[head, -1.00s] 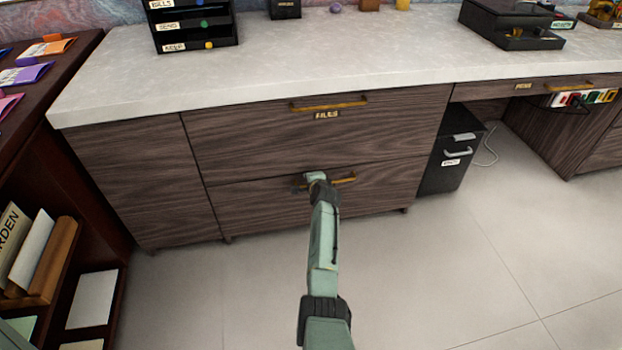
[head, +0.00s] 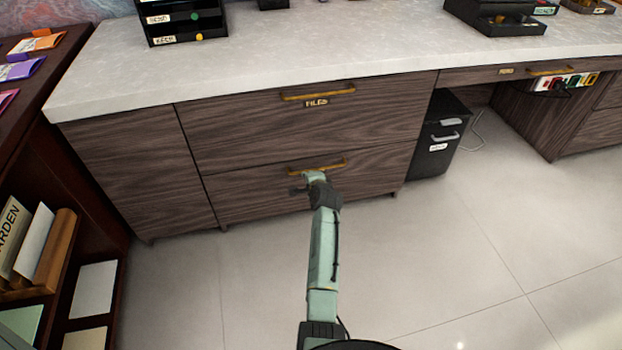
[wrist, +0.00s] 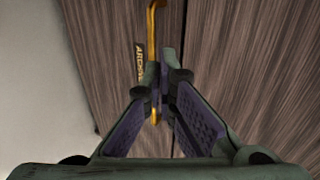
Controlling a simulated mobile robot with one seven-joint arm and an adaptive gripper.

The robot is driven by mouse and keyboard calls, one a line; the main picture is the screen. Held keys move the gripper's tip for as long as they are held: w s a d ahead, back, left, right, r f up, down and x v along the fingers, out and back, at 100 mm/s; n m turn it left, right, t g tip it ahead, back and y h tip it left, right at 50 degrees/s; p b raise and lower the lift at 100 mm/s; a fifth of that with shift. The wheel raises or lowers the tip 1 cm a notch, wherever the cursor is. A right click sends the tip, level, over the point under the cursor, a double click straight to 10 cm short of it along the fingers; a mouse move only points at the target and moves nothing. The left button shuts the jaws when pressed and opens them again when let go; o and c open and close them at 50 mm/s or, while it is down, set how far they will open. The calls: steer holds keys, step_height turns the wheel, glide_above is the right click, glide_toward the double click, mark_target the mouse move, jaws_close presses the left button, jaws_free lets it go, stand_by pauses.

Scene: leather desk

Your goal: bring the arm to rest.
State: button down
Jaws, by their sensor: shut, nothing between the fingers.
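My gripper (head: 298,190) is shut and empty. In the head view it shows in front of the lower drawer (head: 388,165), just below that drawer's brass handle (head: 318,166). In the wrist view the fingertips (wrist: 163,80) come together close to the brass handle (wrist: 152,35) and a small label plate (wrist: 139,62). The handle passes behind the fingers there, and I cannot tell the exact gap. My arm reaches forward from the bottom of the head view, its forearm held over the floor.
The upper drawer (head: 240,130), labelled FILES, and the lower one look shut. A dark bin cabinet (head: 435,150) stands right of the drawers. A shelf unit with books (head: 35,250) is at left. Open floor (head: 440,250) lies in front and to the right.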

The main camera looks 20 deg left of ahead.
steer(key=shift+v, duration=1.9)
